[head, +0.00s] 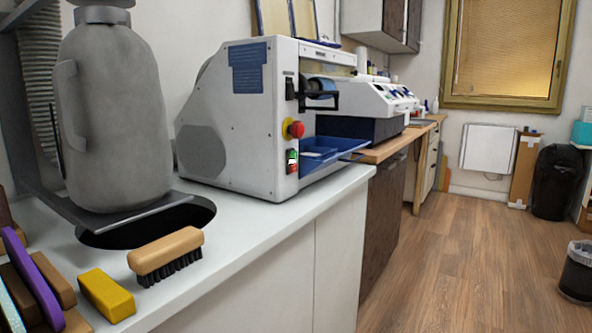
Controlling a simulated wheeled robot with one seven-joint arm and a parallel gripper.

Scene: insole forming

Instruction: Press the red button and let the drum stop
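A white machine (232,125) stands on the white counter at the picture's middle. On its front end sits a round red mushroom button (297,129) on a yellow base. Below it is a small switch with a green part (292,155) above a red part (293,169). Near the machine's upper front, a dark blue-grey roller (322,84) shows in part, perhaps the drum; I cannot tell whether it turns. A blue tray (345,144) juts out below the roller. My gripper is not in view.
A grey vessel-like form (112,115) stands on the left over a dark round opening (110,236). A wooden brush (165,252) and a yellow block (106,293) lie near the counter's front edge. The wooden floor (450,265) at right is clear, with a bin (577,275) at the far right.

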